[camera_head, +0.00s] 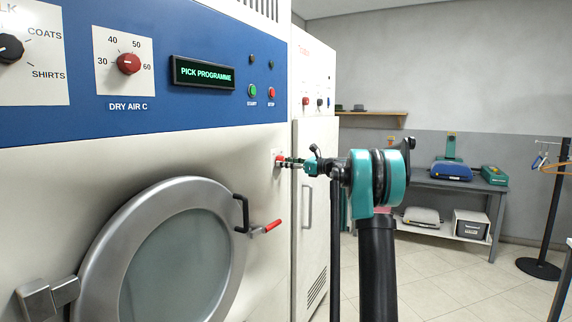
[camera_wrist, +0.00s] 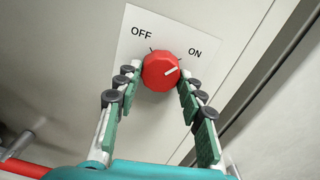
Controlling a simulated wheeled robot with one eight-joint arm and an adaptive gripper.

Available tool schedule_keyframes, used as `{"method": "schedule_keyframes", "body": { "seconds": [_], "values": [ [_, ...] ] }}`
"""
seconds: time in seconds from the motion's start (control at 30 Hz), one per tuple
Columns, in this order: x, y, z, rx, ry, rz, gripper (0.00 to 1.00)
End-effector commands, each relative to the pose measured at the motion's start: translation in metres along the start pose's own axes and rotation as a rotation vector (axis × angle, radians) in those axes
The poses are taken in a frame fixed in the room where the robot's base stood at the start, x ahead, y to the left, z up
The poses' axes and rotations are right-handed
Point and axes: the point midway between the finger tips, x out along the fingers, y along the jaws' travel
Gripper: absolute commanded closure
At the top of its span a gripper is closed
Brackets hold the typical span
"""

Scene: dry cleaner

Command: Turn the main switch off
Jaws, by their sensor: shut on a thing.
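The main switch is a round red knob (camera_wrist: 160,72) on a white plate (camera_wrist: 132,50) marked OFF at left and ON at right. Its white pointer line points to the upper right, toward the ON mark. My gripper (camera_wrist: 161,76) has one finger on each side of the knob and is shut on it. In the head view, my gripper (camera_head: 284,162) reaches the small plate at the right edge of the machine's front, and the knob (camera_head: 279,160) is partly hidden by the fingers.
Below left is the round door (camera_head: 222,290) with a black handle and a red-gripped lever (camera_head: 266,228). Above it, the display (camera_head: 203,73) reads PICK PROGRAMME. A tall white cabinet (camera_head: 318,160) stands just right of the machine. A grey table (camera_head: 455,187) is farther back, with open floor before it.

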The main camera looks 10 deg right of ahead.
Motion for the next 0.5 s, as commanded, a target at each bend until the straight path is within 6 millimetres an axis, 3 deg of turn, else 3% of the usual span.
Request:
{"method": "schedule_keyframes", "body": {
  "seconds": [0.5],
  "values": [
    [-0.0004,-0.0012,0.0,-0.463,0.0,0.0,0.9]
  ]
}}
